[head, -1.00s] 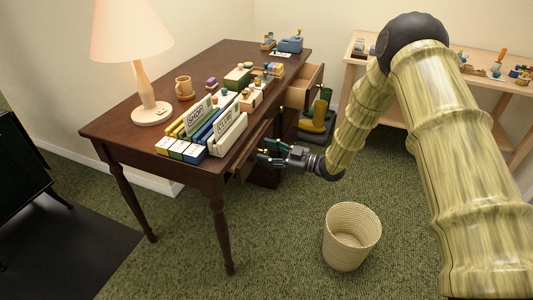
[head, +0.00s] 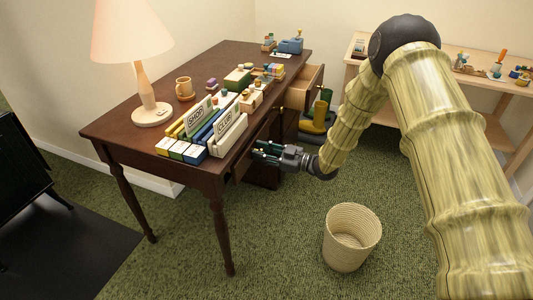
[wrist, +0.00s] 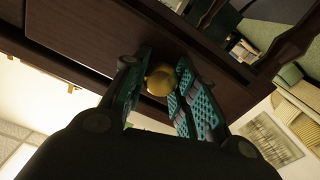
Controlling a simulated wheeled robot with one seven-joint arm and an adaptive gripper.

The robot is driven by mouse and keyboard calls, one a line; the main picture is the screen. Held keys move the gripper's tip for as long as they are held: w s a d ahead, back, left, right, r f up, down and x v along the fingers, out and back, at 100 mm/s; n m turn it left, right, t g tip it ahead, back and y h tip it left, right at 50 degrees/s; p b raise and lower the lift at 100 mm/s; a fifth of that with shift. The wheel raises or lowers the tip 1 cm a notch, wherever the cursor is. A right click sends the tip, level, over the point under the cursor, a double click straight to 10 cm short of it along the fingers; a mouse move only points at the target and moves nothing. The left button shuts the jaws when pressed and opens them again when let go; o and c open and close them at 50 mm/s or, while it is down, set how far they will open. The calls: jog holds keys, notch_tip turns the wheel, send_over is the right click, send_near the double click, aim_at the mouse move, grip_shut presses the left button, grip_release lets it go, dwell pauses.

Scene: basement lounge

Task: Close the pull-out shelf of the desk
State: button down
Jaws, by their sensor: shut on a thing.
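The dark brown desk (head: 135,103) stands against the wall, with a lamp and several small items on its top. The pull-out shelf (head: 241,166) is at the desk's front edge, largely hidden behind my gripper and the desk top. My gripper (head: 256,149) reaches it from the right. In the wrist view, a round brass knob (wrist: 160,80) on a dark wooden front lies between my two teal-padded fingers, which close on it. How far the shelf sticks out is hard to tell; it looks nearly level with the desk edge.
An upper drawer (head: 303,84) at the desk's right end stands open. A woven basket (head: 351,238) is on the green carpet below my arm. A pale wooden shelf table (head: 500,85) stands at the back right.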

jog(key=shift+x, duration=1.3)
jog(key=c, duration=1.1)
grip_release()
jog(key=shift+a, duration=0.15)
jog(key=v, duration=1.2)
jog(key=shift+w+f, duration=0.1)
